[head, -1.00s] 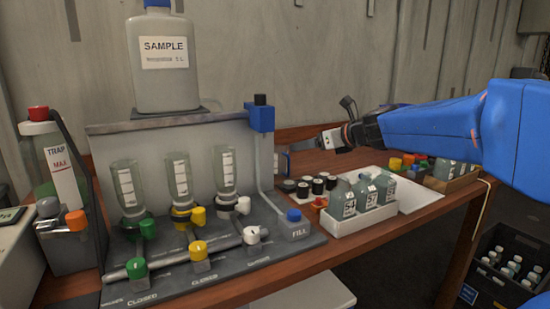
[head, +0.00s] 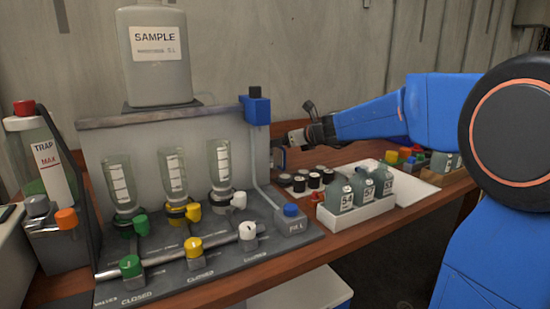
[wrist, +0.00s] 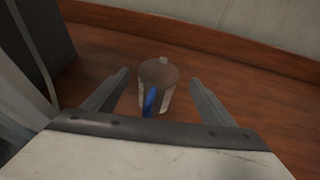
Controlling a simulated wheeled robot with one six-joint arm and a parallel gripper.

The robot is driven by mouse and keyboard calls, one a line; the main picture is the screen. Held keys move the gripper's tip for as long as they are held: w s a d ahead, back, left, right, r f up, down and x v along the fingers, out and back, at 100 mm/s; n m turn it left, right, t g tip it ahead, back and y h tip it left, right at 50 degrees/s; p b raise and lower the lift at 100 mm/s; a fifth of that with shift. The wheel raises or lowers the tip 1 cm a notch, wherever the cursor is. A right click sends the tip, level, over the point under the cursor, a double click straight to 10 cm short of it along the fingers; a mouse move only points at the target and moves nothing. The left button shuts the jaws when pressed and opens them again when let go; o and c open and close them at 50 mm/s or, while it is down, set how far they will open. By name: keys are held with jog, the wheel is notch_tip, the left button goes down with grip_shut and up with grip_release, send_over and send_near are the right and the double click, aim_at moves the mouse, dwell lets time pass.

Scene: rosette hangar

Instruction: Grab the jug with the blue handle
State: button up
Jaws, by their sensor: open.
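The jug (wrist: 168,78) stands upright on the brown wooden bench in the wrist view, with its blue handle (wrist: 150,100) facing the camera. My gripper (wrist: 158,78) is open, with one finger on each side of the jug in the picture. Gaps show between both fingers and the jug; I cannot tell how far down they reach around it. In the head view, my gripper (head: 288,142) is at the right end of the grey panel. Its fingers are mostly hidden there, and the jug cannot be made out clearly.
The filling rack's grey panel (head: 110,150) and blue-topped tube (head: 255,108) stand close left of my gripper. Several black-capped vials (head: 300,183) and a white tray (head: 350,222) of bottles are in front and right. A wall runs behind; some bench around the jug is bare.

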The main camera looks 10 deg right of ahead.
jog(key=shift+f+x, duration=0.2)
jog(key=shift+x, duration=1.15)
jog(key=shift+f+x, duration=0.2)
jog(key=shift+x, duration=1.1)
jog(key=shift+s, duration=0.2)
jog(key=c, duration=1.2)
